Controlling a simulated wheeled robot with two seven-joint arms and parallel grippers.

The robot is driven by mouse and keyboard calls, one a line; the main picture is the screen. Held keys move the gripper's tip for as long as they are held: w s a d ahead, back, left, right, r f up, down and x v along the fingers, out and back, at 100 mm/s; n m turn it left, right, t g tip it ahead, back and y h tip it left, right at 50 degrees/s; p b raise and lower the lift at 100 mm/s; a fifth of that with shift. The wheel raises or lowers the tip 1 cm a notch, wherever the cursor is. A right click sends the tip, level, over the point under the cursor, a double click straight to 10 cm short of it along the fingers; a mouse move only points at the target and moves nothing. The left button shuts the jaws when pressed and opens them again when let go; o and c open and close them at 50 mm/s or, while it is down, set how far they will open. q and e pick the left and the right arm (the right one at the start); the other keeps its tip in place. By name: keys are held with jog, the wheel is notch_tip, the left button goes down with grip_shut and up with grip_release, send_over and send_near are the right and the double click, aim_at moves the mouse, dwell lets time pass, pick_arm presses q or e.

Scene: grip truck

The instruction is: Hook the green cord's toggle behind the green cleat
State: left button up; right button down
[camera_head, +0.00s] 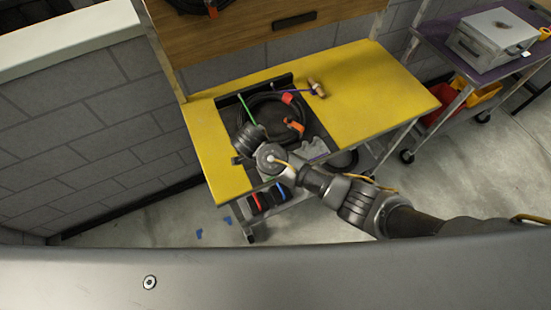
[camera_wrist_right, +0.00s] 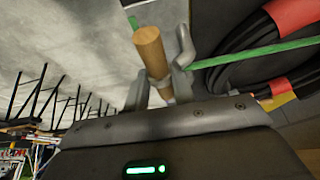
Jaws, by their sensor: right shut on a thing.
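In the wrist view, my right gripper (camera_wrist_right: 163,84) is shut on a wooden toggle (camera_wrist_right: 149,45), a short tan peg that sticks up between the grey fingers. The green cord (camera_wrist_right: 250,57) runs from the right edge to the fingers and looks taut. A small green piece (camera_wrist_right: 134,22) shows beyond the toggle; I cannot tell whether it is cleat or cord. In the head view the green cord (camera_head: 246,108) crosses the dark recess to my right arm, whose wrist hides the fingers and toggle. I cannot clearly identify the green cleat. My left gripper is out of view.
The yellow tabletop (camera_head: 375,90) has a recess holding a coiled black cable (camera_head: 270,107) with red and orange bands. Another wooden toggle (camera_head: 316,88) lies on a purple cord. Red (camera_head: 255,201) and blue (camera_head: 281,190) strips show at the front edge. A purple-topped cart stands at right.

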jog(key=shift+f, duration=0.2)
jog(key=shift+a, duration=0.1)
jog(key=shift+a+f, duration=0.1)
jog(key=shift+f, duration=0.15)
